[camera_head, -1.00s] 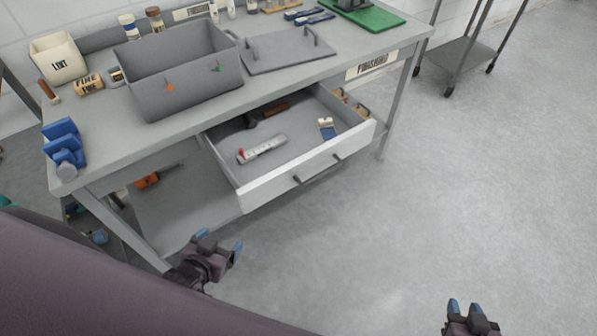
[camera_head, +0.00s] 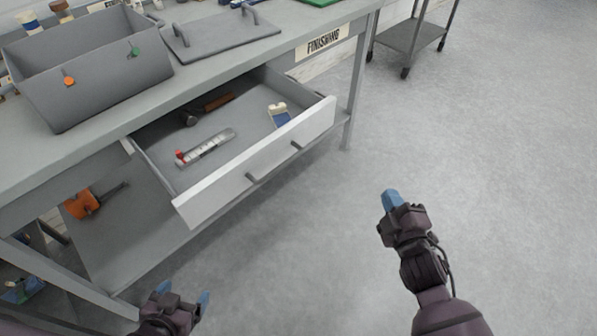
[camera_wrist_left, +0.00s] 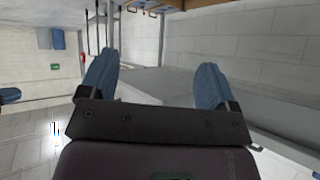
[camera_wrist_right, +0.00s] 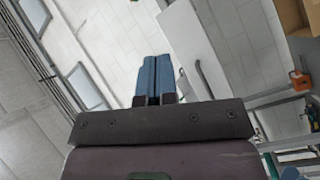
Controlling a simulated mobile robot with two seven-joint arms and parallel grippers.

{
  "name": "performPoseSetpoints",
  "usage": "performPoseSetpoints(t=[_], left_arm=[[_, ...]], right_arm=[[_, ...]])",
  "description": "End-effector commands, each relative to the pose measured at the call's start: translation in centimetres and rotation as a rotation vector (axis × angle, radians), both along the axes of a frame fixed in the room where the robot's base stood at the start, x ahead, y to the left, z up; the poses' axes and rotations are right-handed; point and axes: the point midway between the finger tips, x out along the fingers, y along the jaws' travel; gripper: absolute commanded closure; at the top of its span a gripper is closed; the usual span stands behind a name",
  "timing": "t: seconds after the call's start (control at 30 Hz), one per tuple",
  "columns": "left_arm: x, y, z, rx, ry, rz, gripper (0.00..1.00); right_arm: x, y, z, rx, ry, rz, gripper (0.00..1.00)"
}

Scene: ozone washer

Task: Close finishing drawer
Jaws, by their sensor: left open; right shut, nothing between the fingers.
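The finishing drawer (camera_head: 262,163) stands pulled out under the grey bench in the head view, with a white front and two dark handles. Inside lie a hammer (camera_head: 208,107), a white tool with a red end (camera_head: 205,147) and a small blue and white item (camera_head: 279,115). My left gripper (camera_head: 182,297) is open and empty, low in front of the bench and apart from the drawer. My right gripper (camera_head: 391,200) is shut and empty, over the floor to the right of the drawer front. The right wrist view shows its blue fingertips (camera_wrist_right: 155,78) together. The left wrist view shows spread fingertips (camera_wrist_left: 155,88).
A grey bin (camera_head: 85,65) and a flat grey lid with handles (camera_head: 220,37) sit on the bench top. An orange tool (camera_head: 84,204) lies on the lower shelf. A wheeled rack (camera_head: 409,38) stands behind; the right floor is clear.

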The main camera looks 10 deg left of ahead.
Motion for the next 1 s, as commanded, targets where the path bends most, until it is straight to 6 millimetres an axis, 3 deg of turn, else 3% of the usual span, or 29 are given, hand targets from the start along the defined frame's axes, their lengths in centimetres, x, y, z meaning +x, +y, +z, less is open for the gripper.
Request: performPoseSetpoints(t=[0.03, 0.27, 0.6, 0.8, 1.0], left_arm=[[-0.4, 0.0, -1.1, 0.002, 0.017, -0.003, 0.17], [-0.6, 0.1, -2.1, 0.007, 0.037, -0.01, 0.17], [0.5, -0.2, -0.5, 0.003, 0.007, -0.011, 0.17], [0.4, -0.3, -0.5, -0.001, 0.012, -0.005, 0.17], [0.0, -0.3, -0.9, -0.003, 0.024, 0.001, 0.17]], right_arm=[[0.4, 1.1, -1.2, -0.117, -0.062, 0.039, 1.0], [0.8, 5.5, -1.8, -0.649, -0.427, 0.173, 1.0], [-2.0, 9.4, -2.6, -1.304, -0.974, 0.248, 1.0], [-3.1, 10.2, -2.5, -1.522, -1.197, 0.211, 1.0], [-3.1, 10.5, -2.4, -1.593, -1.253, 0.181, 1.0]])
